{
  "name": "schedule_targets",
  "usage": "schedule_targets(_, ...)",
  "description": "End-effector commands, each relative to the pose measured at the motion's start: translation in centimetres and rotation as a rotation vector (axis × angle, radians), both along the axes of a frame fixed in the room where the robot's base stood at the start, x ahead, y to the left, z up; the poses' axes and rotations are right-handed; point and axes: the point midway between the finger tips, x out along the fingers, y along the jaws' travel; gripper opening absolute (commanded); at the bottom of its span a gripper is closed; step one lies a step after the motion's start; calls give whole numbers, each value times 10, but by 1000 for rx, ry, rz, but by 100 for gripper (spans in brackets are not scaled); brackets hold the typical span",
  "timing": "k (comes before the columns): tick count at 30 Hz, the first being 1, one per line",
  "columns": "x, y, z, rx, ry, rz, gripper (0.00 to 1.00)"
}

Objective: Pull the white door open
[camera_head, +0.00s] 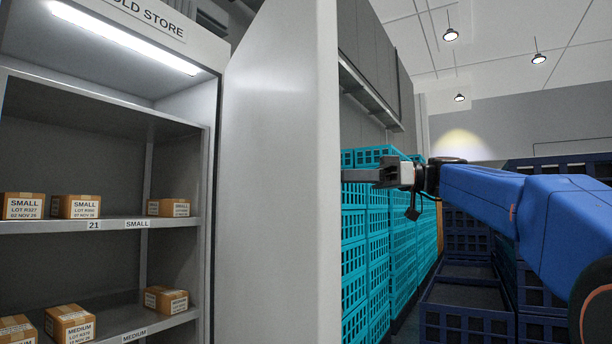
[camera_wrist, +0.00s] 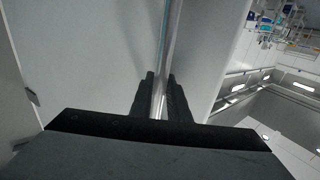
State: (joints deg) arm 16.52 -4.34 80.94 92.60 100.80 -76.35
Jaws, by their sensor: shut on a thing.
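The white door (camera_head: 285,180) stands swung open from the cold store cabinet (camera_head: 212,200), with its inner face and edge toward the head camera. My gripper (camera_head: 350,175) reaches in from the right at the door's outer side, partly hidden by the door edge. In the wrist view my gripper (camera_wrist: 160,88) has its two dark fingers on either side of a long pale upright bar, the door handle (camera_wrist: 169,45), and is shut on it. The door face (camera_wrist: 85,60) fills the left of that view. The handle is hidden in the head view.
Shelves (camera_head: 110,225) inside the cabinet hold several small boxes (camera_head: 75,206) labelled SMALL and MEDIUM. Stacked teal crates (camera_head: 378,235) stand behind the door to the right. Dark blue crates (camera_head: 465,300) stand below my arm.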

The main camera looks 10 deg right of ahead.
Motion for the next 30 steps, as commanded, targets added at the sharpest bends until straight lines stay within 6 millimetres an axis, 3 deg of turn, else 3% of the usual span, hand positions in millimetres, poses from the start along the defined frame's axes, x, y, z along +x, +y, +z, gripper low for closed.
schedule_targets(6,27,-50,-1,-1,2,-3,0)
schedule_targets(13,48,-87,0,0,2,-3,0)
schedule_targets(21,63,-108,0,0,1,-2,0)
schedule_targets(30,65,-113,1,0,0,-2,0)
